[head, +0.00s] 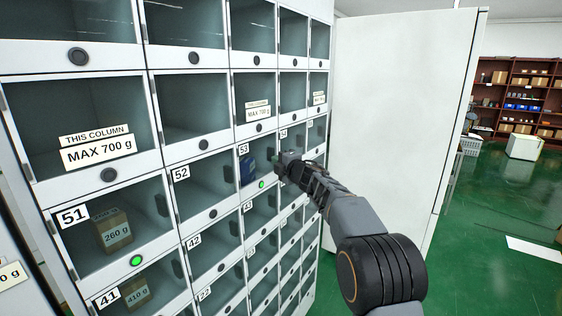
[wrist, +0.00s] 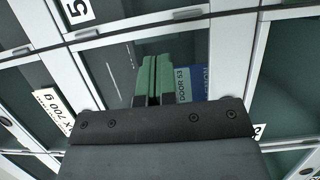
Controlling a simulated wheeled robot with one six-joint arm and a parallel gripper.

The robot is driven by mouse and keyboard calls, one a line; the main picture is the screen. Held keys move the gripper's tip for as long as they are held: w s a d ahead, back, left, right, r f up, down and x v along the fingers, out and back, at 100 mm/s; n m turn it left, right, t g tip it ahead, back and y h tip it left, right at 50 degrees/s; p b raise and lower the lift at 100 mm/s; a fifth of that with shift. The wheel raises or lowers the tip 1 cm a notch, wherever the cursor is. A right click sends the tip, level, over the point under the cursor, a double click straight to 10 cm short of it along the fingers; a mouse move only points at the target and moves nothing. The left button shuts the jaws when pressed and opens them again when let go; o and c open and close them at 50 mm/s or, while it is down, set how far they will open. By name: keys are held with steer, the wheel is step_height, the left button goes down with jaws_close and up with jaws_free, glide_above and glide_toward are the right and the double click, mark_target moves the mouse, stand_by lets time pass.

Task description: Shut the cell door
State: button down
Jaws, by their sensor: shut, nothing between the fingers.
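My gripper (head: 281,163) is at the right side of cell 53 (head: 243,150) in the locker wall, in the head view. Its green fingers (wrist: 151,76) are together, with nothing between them, in the wrist view. They are in front of the cell opening or its pane. A blue box (head: 247,170) stands inside cell 53; it also shows beside the fingers in the wrist view (wrist: 190,82), its label partly hidden by my gripper. A green light (head: 262,184) glows below this cell. I cannot tell how far its door stands open, or whether the fingers touch it.
A large white panel (head: 395,120) stands right of the lockers, behind my arm. Green floor (head: 490,215) is open at right, before brown shelves (head: 520,95).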

steer(key=shift+s+a+r, duration=0.1)
steer(key=shift+a+r, duration=0.05)
steer(key=shift+r, duration=0.1)
steer(key=s+d+b, duration=0.3)
steer(key=s+d, duration=0.5)
steer(key=d, duration=0.3)
steer(key=s+d+f+m+g+h, duration=0.1)
steer(key=s+d+f+m+h, duration=0.2)
steer(key=d+f+m+h, duration=0.9)
steer(key=s+a+f+m+g, duration=0.2)
steer(key=s+f+m+g, duration=0.15)
steer(key=s, duration=0.35)
steer(key=s+a+f+m+g, duration=0.1)
steer(key=s+f+m+g, duration=0.25)
steer(key=s, duration=0.45)
steer(key=s+a+f+m+g, duration=0.2)
steer(key=s+m, duration=0.2)
steer(key=s, duration=0.3)
steer(key=s+a+y, duration=0.1)
steer(key=s+a, duration=0.2)
steer(key=s, duration=0.2)
steer(key=s+a+f+m+g+y, duration=0.1)
steer(key=s+a+y, duration=0.1)
steer(key=s, duration=0.4)
steer(key=shift+s+a, duration=0.15)
steer(key=shift+a, duration=0.5)
